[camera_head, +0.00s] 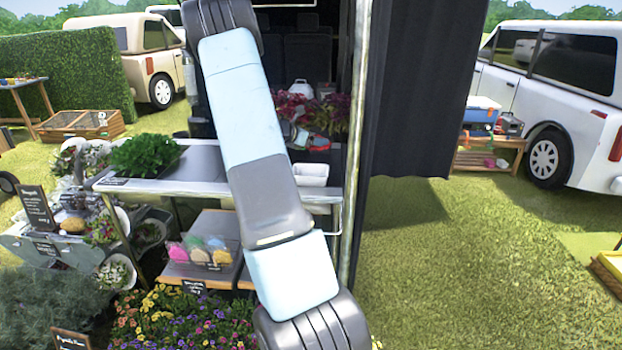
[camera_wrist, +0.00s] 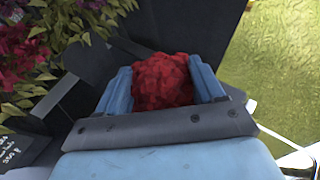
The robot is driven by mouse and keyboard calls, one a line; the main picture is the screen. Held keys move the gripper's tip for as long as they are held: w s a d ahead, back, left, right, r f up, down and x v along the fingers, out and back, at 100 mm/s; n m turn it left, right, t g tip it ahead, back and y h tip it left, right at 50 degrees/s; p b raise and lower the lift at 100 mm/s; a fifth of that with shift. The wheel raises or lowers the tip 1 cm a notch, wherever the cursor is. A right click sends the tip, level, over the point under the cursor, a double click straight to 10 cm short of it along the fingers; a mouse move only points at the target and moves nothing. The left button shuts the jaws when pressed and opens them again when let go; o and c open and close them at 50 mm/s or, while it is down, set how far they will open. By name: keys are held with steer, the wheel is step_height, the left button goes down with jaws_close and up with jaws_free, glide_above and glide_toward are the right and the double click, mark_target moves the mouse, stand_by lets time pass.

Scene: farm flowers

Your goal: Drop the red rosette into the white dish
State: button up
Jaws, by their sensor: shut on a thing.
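The red rosette (camera_wrist: 163,82) is a bumpy, deep red ball in the wrist view. It sits between the two blue fingers of my gripper (camera_wrist: 165,86), which are shut on it from both sides. The white dish (camera_head: 311,174) is a small, pale rectangular tub on the stall shelf in the head view, just right of my arm. My arm crosses in front of the shelf and may hide part of the dish. A small grey and red shape shows just above the dish, but I cannot tell surely whether it is my gripper with the rosette.
The metal shelf (camera_head: 190,190) carries a leafy green plant (camera_head: 145,153) at left. Red-leaved plants (camera_head: 298,106) stand behind. A metal post (camera_head: 354,150) and black curtain (camera_head: 417,90) bound the right. Below are a crate of coloured items (camera_head: 205,252) and flowers (camera_head: 185,318).

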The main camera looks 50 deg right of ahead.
steer(key=shift+f, duration=2.65)
steer(key=o, duration=1.1)
steer(key=shift+a, duration=0.1)
steer(key=v, duration=1.3)
steer(key=shift+a+r, duration=0.2)
steer(key=shift+a, duration=0.1)
